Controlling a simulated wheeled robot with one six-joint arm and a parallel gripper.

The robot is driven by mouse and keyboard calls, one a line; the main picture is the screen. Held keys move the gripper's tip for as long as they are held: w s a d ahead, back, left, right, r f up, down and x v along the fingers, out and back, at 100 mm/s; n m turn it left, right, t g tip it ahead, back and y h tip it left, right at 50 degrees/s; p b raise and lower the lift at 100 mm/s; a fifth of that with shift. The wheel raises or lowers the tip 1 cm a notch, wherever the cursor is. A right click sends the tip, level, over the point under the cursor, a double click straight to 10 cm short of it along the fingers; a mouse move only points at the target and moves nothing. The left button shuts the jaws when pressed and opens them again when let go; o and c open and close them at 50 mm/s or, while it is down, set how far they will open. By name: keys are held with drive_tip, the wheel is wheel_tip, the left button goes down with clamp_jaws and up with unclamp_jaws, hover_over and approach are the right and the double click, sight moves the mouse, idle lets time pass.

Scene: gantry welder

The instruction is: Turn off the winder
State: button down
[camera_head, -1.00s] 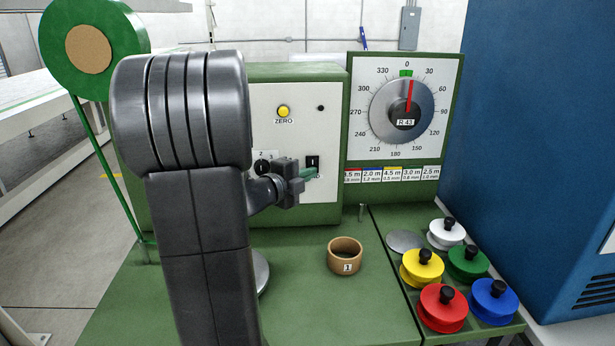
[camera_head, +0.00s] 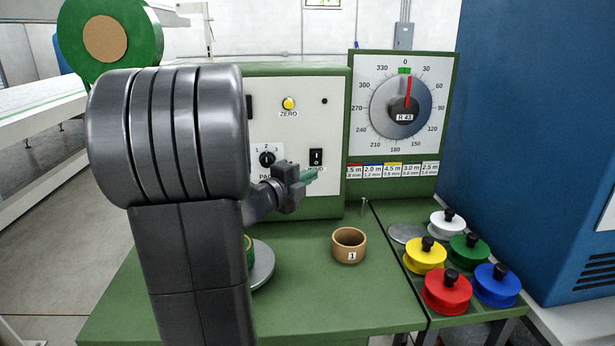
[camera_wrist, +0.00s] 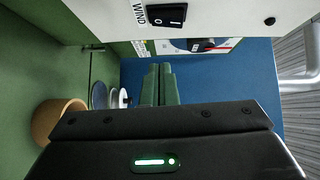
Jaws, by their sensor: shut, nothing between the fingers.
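The winder is a green cabinet with a white front panel (camera_head: 290,125). Its black rocker switch (camera_head: 316,157), labelled WIND and marked I and O, is on the panel's lower right. It also shows at the top of the wrist view (camera_wrist: 165,18). I cannot tell which side of the rocker is pressed. My gripper (camera_head: 314,175) is shut and empty, just below the switch in the head view, partly covering its label. In the wrist view its green fingers (camera_wrist: 158,72) are together, apart from the switch. My arm hides the panel's left part.
A yellow ZERO button (camera_head: 288,104) and a black selector knob (camera_head: 267,158) are on the panel. A dial (camera_head: 402,106) with its red pointer near 0 stands to the right. A brown cup (camera_head: 349,247) and several coloured spools (camera_head: 446,292) stand in front. A blue cabinet (camera_head: 535,140) bounds the right.

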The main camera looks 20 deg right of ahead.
drive_tip(key=f+v, duration=0.1)
drive_tip(key=v, duration=0.6)
drive_tip(key=shift+a+f+b, duration=0.15)
drive_tip(key=shift+a+b, duration=0.25)
drive_tip(key=shift+d, duration=0.1)
